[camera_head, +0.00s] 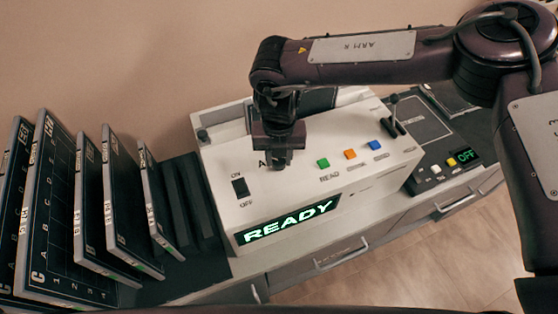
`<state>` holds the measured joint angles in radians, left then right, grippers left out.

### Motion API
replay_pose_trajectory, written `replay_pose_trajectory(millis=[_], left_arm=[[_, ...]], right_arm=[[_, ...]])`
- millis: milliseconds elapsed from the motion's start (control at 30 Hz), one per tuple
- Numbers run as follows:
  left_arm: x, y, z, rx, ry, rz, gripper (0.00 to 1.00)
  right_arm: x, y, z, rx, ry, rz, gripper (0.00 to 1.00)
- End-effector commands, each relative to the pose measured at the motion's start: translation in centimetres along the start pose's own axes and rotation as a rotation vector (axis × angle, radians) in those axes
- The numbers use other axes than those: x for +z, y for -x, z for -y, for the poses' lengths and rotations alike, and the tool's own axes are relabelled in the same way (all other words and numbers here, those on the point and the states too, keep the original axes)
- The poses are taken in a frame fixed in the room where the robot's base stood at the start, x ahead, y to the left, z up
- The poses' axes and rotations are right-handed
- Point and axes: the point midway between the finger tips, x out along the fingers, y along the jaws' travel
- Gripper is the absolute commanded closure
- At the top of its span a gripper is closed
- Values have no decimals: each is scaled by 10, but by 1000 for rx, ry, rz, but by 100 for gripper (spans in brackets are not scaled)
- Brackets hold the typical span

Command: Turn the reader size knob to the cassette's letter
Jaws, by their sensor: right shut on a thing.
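The white reader (335,165) stands on the counter, and its screen (290,222) glows green with "READY". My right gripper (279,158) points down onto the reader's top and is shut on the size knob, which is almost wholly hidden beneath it. A printed letter "A" shows just left of the gripper; other letters around the knob and its pointer are hidden. Several dark cassettes (120,205) stand upright in a rack at the left; the nearest large one (55,215) bears a "C" at its lower corner. My left gripper is out of view.
The reader top also bears an ON/OFF switch (240,187), green (323,163), orange (350,154) and blue (374,144) buttons, and a lever (394,115). A small panel with an "OFF" display (466,156) sits right. Empty rack slots (190,195) lie beside the reader.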

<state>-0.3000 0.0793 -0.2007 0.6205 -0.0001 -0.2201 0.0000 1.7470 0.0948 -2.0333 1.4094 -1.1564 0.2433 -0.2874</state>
Motion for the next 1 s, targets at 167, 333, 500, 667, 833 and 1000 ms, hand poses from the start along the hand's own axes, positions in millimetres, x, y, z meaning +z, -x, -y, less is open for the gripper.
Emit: replay_pose_trajectory(millis=[167,333,500,667,833,1000], left_arm=[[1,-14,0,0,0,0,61],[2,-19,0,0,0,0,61],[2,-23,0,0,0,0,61],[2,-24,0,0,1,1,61],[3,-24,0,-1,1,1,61],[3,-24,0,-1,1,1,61]], right_arm=[[1,-2,-1,1,130,3,92],[1,0,-1,1,224,4,92],[1,0,-1,0,282,4,92],[1,1,0,0,309,3,92],[1,2,-1,0,316,3,92],[1,2,-1,0,316,3,92]])
